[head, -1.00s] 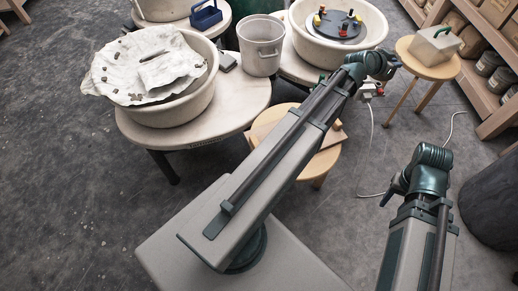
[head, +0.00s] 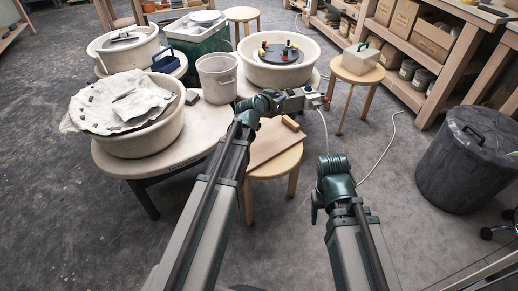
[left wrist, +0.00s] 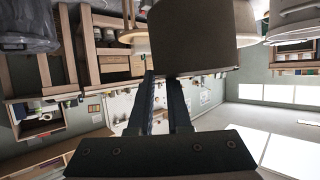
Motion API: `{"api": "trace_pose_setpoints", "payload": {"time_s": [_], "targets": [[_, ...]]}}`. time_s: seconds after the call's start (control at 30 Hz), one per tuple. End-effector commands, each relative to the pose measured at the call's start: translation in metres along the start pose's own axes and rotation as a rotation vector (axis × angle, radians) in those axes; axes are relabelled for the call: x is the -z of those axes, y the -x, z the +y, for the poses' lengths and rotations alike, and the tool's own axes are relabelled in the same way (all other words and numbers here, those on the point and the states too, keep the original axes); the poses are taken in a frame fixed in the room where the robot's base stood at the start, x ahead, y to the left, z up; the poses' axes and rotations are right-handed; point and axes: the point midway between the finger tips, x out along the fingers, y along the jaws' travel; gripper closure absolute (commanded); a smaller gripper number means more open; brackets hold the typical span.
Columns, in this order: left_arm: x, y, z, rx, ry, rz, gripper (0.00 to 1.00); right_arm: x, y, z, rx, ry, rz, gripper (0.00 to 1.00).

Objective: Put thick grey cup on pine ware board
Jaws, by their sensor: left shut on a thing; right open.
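My left gripper (left wrist: 166,76) shows two dark fingers in the left wrist view, shut on a thick brownish-grey rounded body (left wrist: 193,35), which looks like the grey cup. It is close to the camera and cut off by the top edge. In the head view my left arm reaches over the stool's far side; its fingers and the cup cannot be made out there. A flat brown wooden board (head: 266,147), apparently the pine ware board, lies on a round stool beneath that arm. My right arm shows to the right of the stool; its gripper is hidden.
A round table (head: 112,160) holds a basin (head: 158,138) with a cloth. A grey bucket (head: 217,84) stands beyond the left arm. A wheel basin (head: 278,73) is behind the stool. A dark bin (head: 455,170) stands right. Floor between stool and bin is clear except for a white cable.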

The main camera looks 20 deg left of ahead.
Motion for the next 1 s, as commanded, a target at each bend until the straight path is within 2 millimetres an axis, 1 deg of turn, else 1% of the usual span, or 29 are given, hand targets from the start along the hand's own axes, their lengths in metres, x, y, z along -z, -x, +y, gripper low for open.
{"api": "trace_pose_setpoints", "payload": {"time_s": [0.03,0.1,0.2,0.33,0.4,0.5,0.63,0.77,0.87,1.0], "targets": [[-0.022,-0.020,0.015,-0.003,-0.005,-0.005,1.00,0.002,-0.028,-0.003,0.000,0.002,0.001,0.40],[-0.038,-0.038,0.033,-0.002,-0.005,-0.012,1.00,0.003,-0.048,-0.004,-0.001,0.004,0.001,0.40],[-0.057,-0.059,0.059,0.003,-0.006,-0.015,1.00,0.005,-0.072,-0.007,-0.002,0.007,0.002,0.40],[-0.074,-0.080,0.089,0.006,-0.009,-0.012,1.00,0.006,-0.097,-0.009,-0.003,0.010,0.003,0.40],[-0.080,-0.087,0.101,0.007,-0.009,-0.007,1.00,0.007,-0.106,-0.010,-0.003,0.012,0.004,0.40],[-0.085,-0.094,0.114,0.007,-0.010,-0.002,1.00,0.007,-0.114,-0.010,-0.003,0.013,0.004,0.40],[-0.086,-0.097,0.121,0.008,-0.009,0.001,1.00,0.008,-0.117,-0.011,-0.003,0.014,0.004,0.40],[-0.085,-0.096,0.120,0.009,-0.008,0.002,1.00,0.008,-0.116,-0.011,-0.003,0.014,0.004,0.40],[-0.089,-0.091,0.109,0.011,-0.006,0.001,1.00,0.008,-0.117,-0.011,-0.003,0.014,0.004,0.40],[-0.099,-0.077,0.080,0.014,-0.005,0.001,1.00,0.008,-0.121,-0.011,-0.003,0.013,0.004,0.40]]}}
